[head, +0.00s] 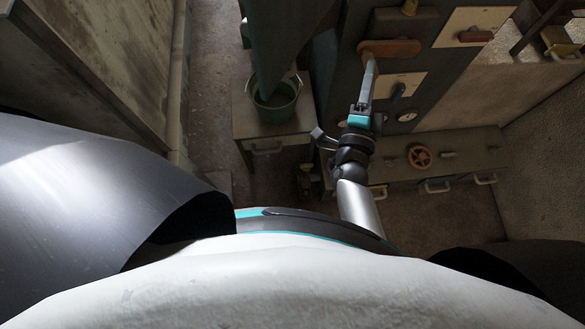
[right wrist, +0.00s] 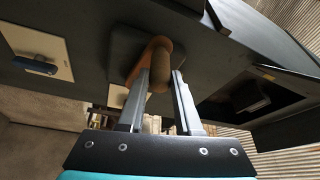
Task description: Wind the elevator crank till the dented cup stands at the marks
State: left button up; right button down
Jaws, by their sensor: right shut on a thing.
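The crank (head: 398,47), an orange-brown arm, is on the dark upright panel at the upper right of the head view. My right gripper (head: 369,68) reaches up to the crank's left end. In the right wrist view the crank's wooden grip (right wrist: 158,76) is between the fingers of my right gripper (right wrist: 161,88), which is shut on it. The crank arm's far end meets a dark block on the panel. I cannot make out the dented cup or the marks in either view. My left gripper is not in view.
A green bucket (head: 275,100) stands on a small grey cabinet (head: 243,122) beneath a dark chute (head: 280,35). A dial (head: 407,116) and a dark blue handle (head: 398,90) sit close right of my right gripper. An orange handwheel (head: 420,157) is lower on a bench.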

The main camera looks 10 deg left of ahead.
jog(key=shift+w+r+m+p, duration=0.15)
jog(key=shift+r+m+p, duration=0.05)
jog(key=shift+r, duration=0.3)
jog(key=shift+w+r+m+p, duration=0.15)
jog(key=shift+r+m+p, duration=0.05)
jog(key=shift+r, duration=0.3)
jog(key=c, duration=0.6)
grip_release()
jog(key=shift+f, duration=0.1)
jog(key=shift+s+f, duration=0.1)
jog(key=shift+f, duration=0.1)
jog(key=shift+s, duration=0.1)
